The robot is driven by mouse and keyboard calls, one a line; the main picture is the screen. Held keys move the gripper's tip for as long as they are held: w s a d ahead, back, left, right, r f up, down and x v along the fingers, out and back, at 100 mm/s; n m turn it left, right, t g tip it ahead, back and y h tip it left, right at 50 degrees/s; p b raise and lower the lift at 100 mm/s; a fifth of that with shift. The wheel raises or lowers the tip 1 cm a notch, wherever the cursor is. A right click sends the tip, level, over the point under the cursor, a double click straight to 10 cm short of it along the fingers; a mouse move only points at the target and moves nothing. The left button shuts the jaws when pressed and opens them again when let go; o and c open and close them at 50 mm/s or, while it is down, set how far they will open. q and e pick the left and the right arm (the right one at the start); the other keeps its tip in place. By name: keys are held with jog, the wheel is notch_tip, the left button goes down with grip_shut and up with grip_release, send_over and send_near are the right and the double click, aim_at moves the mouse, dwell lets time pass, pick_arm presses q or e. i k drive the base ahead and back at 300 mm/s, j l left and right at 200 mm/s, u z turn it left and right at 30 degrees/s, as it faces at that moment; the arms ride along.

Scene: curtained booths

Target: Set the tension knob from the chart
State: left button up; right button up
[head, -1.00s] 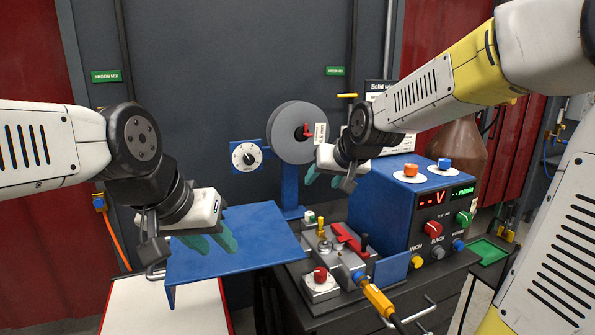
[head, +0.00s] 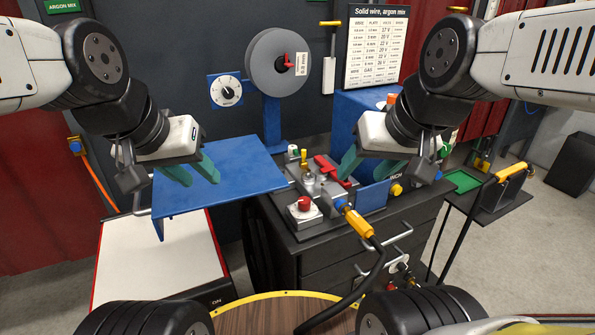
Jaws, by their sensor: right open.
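The chart (head: 376,46), headed "Solid wire, argon mix", hangs at the back right, uncovered, with rows of small values. A white dial knob (head: 228,91) with a dark centre sits on a blue plate left of the wire spool (head: 284,64). A smaller yellow knob (head: 304,156) stands on the wire feeder (head: 318,185); I cannot tell which is the tension knob. My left gripper (head: 195,171) is open and empty over the blue shelf. My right gripper (head: 366,168) is open above the feeder's right side, apparently holding nothing; it partly hides the blue power unit.
The blue shelf (head: 230,180) is bare, above a white, red-edged top (head: 150,270). A yellow-ended cable (head: 358,222) runs from the feeder towards me. The dark cabinet (head: 340,255) has protruding handles. A black stand with a green tray (head: 465,182) is at right.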

aim_at(304, 202)
jog(key=k+l+u, duration=0.1)
jog(key=l+u, duration=0.25)
jog(key=k+l+u, duration=0.1)
jog(key=u, duration=0.25)
